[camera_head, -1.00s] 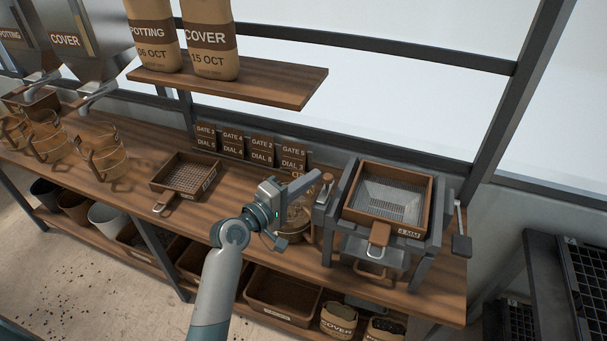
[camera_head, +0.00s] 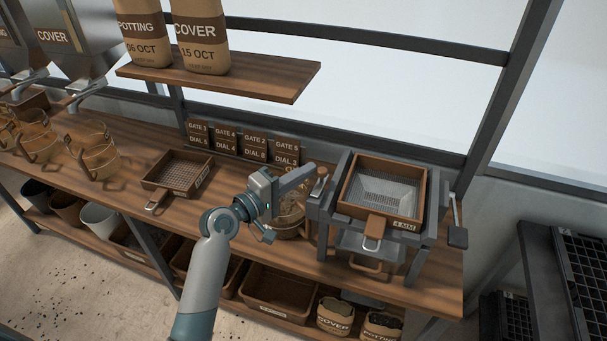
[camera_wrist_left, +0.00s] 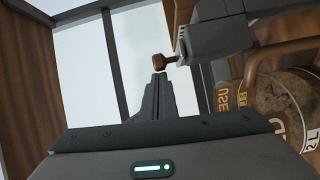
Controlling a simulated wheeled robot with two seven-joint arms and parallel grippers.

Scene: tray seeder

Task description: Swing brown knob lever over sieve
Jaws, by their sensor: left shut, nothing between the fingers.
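The sieve stand (camera_head: 327,207) is a dark grey frame at the right of the bench. A brown-framed sieve (camera_head: 384,163) with a mesh floor and a "4 MM" label sits in it. The lever's brown knob (camera_head: 321,174) is at the stand's left side; in the left wrist view the knob (camera_wrist_left: 159,61) is on a short arm from a grey block (camera_wrist_left: 215,38). My left gripper (camera_head: 311,168) is shut and empty, with its fingertips right by the knob. In the left wrist view the fingertips (camera_wrist_left: 159,76) are just short of the knob; contact is unclear.
A second sieve (camera_head: 180,173) lies on the bench to the left. Gate and dial cards (camera_head: 225,136) stand behind. A paddle handle (camera_head: 456,236) hangs at the stand's right.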

